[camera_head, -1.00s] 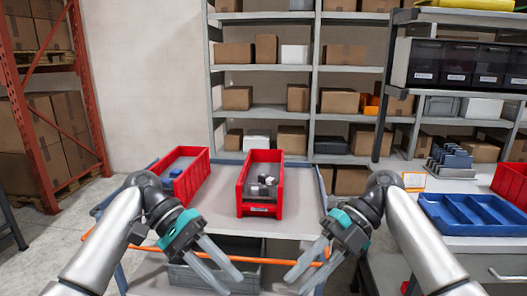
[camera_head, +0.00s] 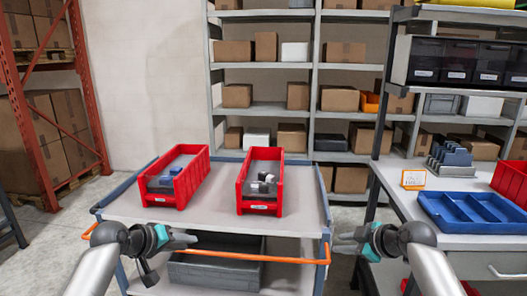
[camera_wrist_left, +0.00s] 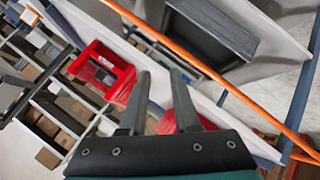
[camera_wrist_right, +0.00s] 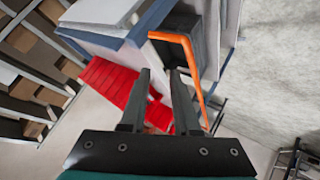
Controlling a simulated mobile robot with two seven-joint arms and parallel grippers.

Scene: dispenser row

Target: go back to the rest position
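My left gripper (camera_head: 192,240) is in front of the trolley's front side in the head view, its fingers pointing inward to the right. It is open and empty; both fingers stand apart in the left wrist view (camera_wrist_left: 160,78). My right gripper (camera_head: 338,243) is just right of the trolley's front right corner, its fingers pointing inward to the left. It is open and empty, with a gap between its fingers in the right wrist view (camera_wrist_right: 160,78). Both arms are low in the head view, and neither gripper holds anything.
The trolley (camera_head: 120,206) has an orange handle bar (camera_head: 240,257) close to both grippers. On it stand a left red bin (camera_head: 194,184) and a right red bin (camera_head: 262,209), each with dark parts inside. A workbench (camera_head: 400,197) with a blue tray (camera_head: 432,211) stands at the right.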

